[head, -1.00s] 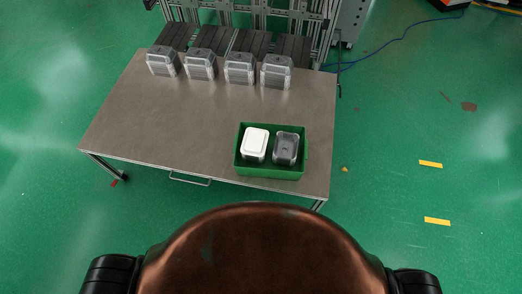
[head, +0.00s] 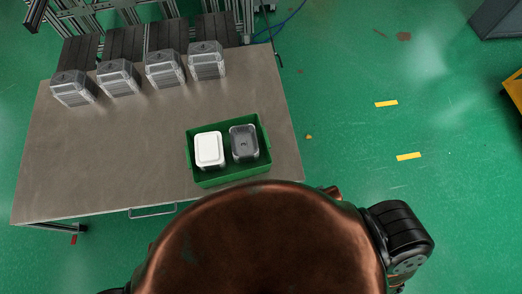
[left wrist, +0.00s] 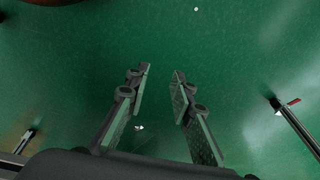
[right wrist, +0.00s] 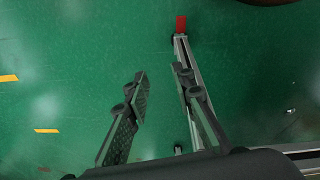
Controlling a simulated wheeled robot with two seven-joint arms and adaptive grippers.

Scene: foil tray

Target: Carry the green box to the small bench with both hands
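The green box (head: 230,174) stands on the right part of the metal table, near its front edge. It holds a white-lidded container (head: 209,149) on the left and a grey, clear-sided container (head: 244,142) on the right. My left gripper (left wrist: 160,75) is open and empty over the green floor in the left wrist view. My right gripper (right wrist: 158,75) is open and empty in the right wrist view, with a table leg showing beyond it. Neither gripper shows in the head view, and the box shows in neither wrist view. I cannot make out a small bench.
The table (head: 85,165) has a front handle (head: 152,211). Several clear containers (head: 117,78) line its back edge before dark racks (head: 122,45). Floor right of the table is open, with yellow marks (head: 386,104). A grey cabinet (head: 500,18) and yellow object (head: 514,90) stand far right.

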